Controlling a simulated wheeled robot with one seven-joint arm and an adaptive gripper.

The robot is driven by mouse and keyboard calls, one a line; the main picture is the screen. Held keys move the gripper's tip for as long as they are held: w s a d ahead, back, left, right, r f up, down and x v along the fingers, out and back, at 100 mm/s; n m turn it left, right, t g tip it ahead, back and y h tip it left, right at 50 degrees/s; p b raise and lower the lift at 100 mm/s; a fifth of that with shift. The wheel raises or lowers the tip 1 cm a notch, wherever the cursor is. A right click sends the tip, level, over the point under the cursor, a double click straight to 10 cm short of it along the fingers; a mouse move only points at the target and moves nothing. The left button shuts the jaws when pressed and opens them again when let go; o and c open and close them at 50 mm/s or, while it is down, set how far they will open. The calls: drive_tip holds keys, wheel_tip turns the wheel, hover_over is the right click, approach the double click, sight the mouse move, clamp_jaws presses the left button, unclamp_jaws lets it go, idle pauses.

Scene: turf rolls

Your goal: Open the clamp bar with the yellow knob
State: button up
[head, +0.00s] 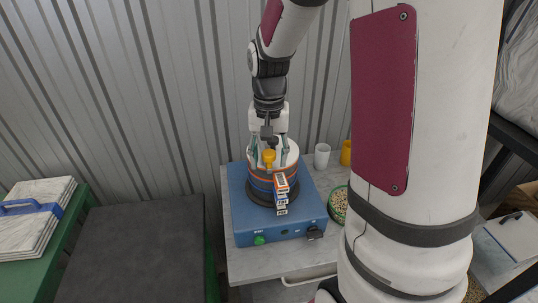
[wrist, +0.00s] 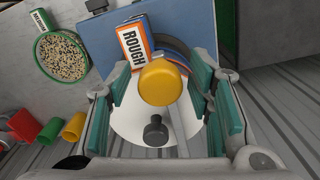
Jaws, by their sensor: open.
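The yellow knob (head: 269,156) stands at the top front of a round sieve stack (head: 262,183) with a white lid, on a blue machine base (head: 245,217). In the wrist view the yellow knob (wrist: 161,82) sits between the green-padded fingers, with a gap on either side. My gripper (head: 269,149) is open and points down over the stack, its fingers to the left and right of the knob. A dark grey knob (wrist: 155,131) shows on the white lid (wrist: 128,122). The clamp bar itself is mostly hidden by the yellow knob and gripper.
The corrugated wall (head: 150,100) is close behind.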

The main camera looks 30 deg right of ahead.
clamp_jaws()
drive_tip(key=shift+w+a+m, duration=0.3)
drive_tip(key=shift+w+a, duration=0.15)
drive_tip(key=shift+a, duration=0.25)
drive_tip(key=w+a+m+b, duration=0.3)
drive_tip(key=w+m, duration=0.4)
drive_tip(key=w, duration=0.4)
drive_tip(key=w+a+m+b, duration=0.4)
drive_tip(key=w+m, duration=0.3)
drive_tip(key=w, duration=0.4)
drive_tip(key=shift+w+a+b, duration=0.3)
drive_tip(key=shift+w+a, duration=0.05)
drive_tip(key=shift+a, duration=0.2)
